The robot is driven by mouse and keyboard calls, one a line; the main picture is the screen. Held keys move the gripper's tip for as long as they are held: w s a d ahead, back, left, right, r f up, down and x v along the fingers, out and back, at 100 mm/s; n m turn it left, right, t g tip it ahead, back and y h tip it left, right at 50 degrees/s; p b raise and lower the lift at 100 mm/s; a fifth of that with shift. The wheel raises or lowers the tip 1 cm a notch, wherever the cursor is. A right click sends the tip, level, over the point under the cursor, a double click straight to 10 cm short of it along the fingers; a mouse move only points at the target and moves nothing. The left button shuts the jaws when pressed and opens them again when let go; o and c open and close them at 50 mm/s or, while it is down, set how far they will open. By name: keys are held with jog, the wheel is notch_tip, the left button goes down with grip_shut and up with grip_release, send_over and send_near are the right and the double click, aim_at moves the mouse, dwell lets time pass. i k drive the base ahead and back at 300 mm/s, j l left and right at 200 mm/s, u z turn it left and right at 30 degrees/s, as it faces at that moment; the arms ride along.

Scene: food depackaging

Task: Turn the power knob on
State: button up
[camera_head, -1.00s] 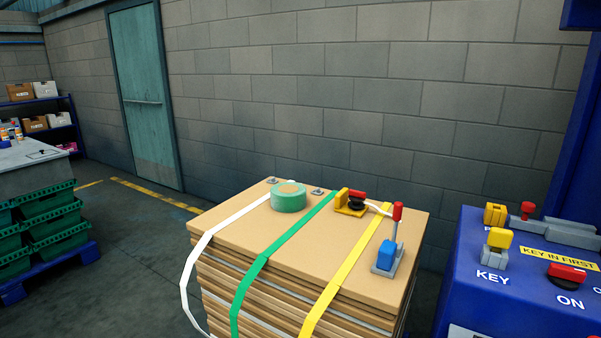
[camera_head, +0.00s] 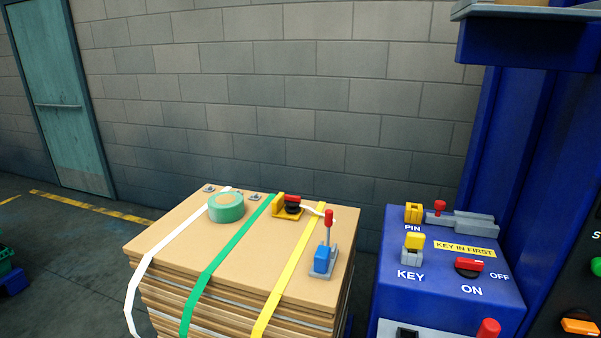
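The power knob (camera_head: 469,265) is a red handle on a dark round base. It sits on top of the blue control box (camera_head: 425,291), at the right of the view. "ON" is printed below it and "OFF" to its right; the red handle lies roughly crosswise, its right end toward "OFF". A yellow key (camera_head: 415,242) stands upright in a grey holder left of the knob, above the label "KEY". A yellow "KEY IN FIRST" label (camera_head: 464,249) lies behind the knob. My gripper is not in view.
A strapped stack of brown boards (camera_head: 230,245) stands left of the box, carrying a green tape roll (camera_head: 226,212), a red-handled blue clamp (camera_head: 324,258) and a yellow-and-black device (camera_head: 287,208). A dark panel with a green button (camera_head: 596,266) is at far right. Open floor lies left.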

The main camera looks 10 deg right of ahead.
aim_at(467, 268)
jog(key=z, duration=1.35)
jog(key=i+j+u, duration=0.1)
jog(key=i+u, duration=0.15)
jog(key=u, duration=0.2)
jog(key=i+u, duration=0.25)
jog(key=u, duration=0.2)
